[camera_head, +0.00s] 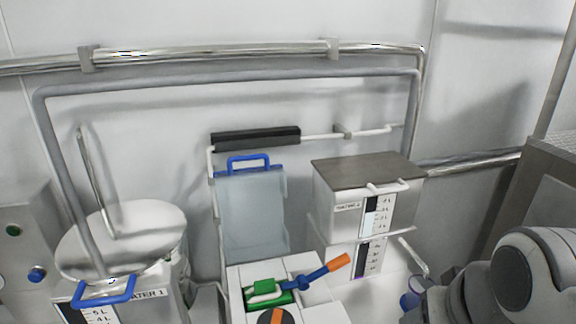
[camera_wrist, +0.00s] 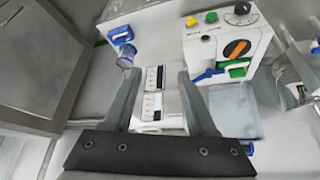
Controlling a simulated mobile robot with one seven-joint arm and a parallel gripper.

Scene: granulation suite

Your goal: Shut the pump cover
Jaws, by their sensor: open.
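The pump cover (camera_head: 252,215) is a clear bluish panel that stands raised behind the pump in the head view. Its blue handle (camera_head: 248,161) is at the top edge. The white pump (camera_head: 307,266) in front shows a green part, a blue lever with an orange end and a dark knob with an orange bar. In the wrist view the pump (camera_wrist: 195,47) is at upper right, with the cover (camera_wrist: 236,112) below it. My gripper (camera_wrist: 158,74) is open and empty, to the left of the pump and cover there. The head view does not show its fingers.
A grey-lidded water container (camera_head: 330,205) stands right of the cover. A round-lidded vessel labelled WATER 1 (camera_head: 122,240) with a blue handle is at left. A grey pipe (camera_head: 230,83) and a steel rail (camera_head: 210,55) run along the wall. A grey cabinet (camera_head: 553,190) is at right.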

